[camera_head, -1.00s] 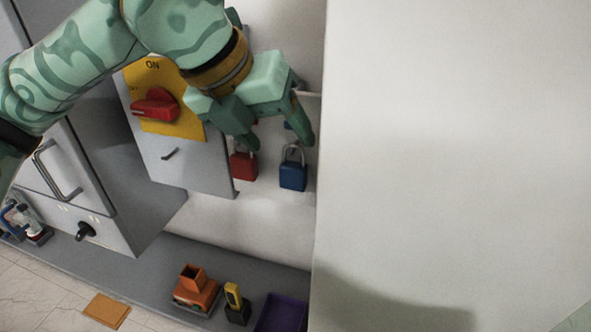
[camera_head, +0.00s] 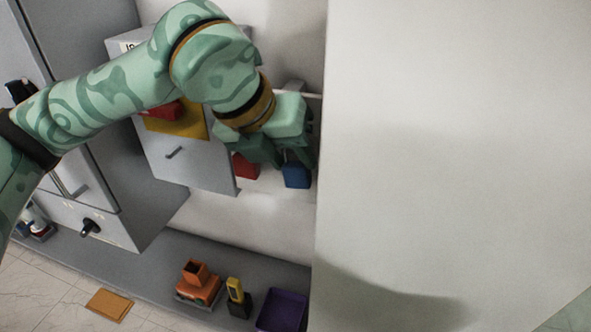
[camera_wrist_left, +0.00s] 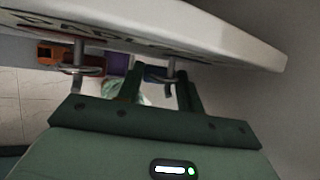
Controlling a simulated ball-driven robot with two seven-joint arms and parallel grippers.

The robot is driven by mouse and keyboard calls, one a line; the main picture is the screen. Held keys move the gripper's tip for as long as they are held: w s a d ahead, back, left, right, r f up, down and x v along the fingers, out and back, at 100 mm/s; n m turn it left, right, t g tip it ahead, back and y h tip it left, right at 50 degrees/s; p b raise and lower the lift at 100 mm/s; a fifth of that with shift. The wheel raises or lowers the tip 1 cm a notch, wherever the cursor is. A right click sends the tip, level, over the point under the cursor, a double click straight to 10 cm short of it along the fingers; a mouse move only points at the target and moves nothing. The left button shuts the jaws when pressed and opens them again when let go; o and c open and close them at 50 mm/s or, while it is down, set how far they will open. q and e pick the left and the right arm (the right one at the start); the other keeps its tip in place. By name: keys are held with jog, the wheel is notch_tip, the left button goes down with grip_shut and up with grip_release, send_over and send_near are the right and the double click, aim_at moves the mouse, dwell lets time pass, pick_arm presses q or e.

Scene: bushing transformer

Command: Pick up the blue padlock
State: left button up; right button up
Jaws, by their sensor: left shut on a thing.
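The blue padlock (camera_head: 296,175) hangs low in front of the pale wall, right of the grey switch box. My left gripper (camera_head: 287,158) is shut on it from above, and its fingers hide the shackle. In the left wrist view, a bit of the blue padlock (camera_wrist_left: 155,73) shows between the two fingers, beside a metal hook (camera_wrist_left: 171,68). The red padlock (camera_head: 245,167) is just left of it, partly behind a finger. My right gripper is not in view.
The grey switch box (camera_head: 190,165) with its yellow plate (camera_head: 182,126) is close on the left. A large pale panel (camera_head: 450,150) stands close on the right. Below, a grey ledge holds an orange object (camera_head: 197,285), a yellow-black object (camera_head: 237,297) and a purple tray (camera_head: 283,311).

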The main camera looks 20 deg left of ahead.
pick_arm(q)
jog(key=shift+w+a+r, duration=0.1)
jog(key=shift+r, duration=0.3)
jog(key=shift+s+a+r+b, duration=0.1)
jog(key=shift+s+r+b, duration=0.15)
jog(key=shift+b, duration=0.2)
jog(key=s+r+b, duration=0.1)
jog(key=s+b, duration=0.7)
jog(key=s, duration=0.9)
jog(key=shift+s+a+r, duration=0.25)
jog(key=shift+s, duration=0.05)
jog(key=shift+s, duration=0.15)
jog(key=s+b, duration=0.2)
jog(key=s, duration=0.4)
jog(key=shift+s, duration=0.35)
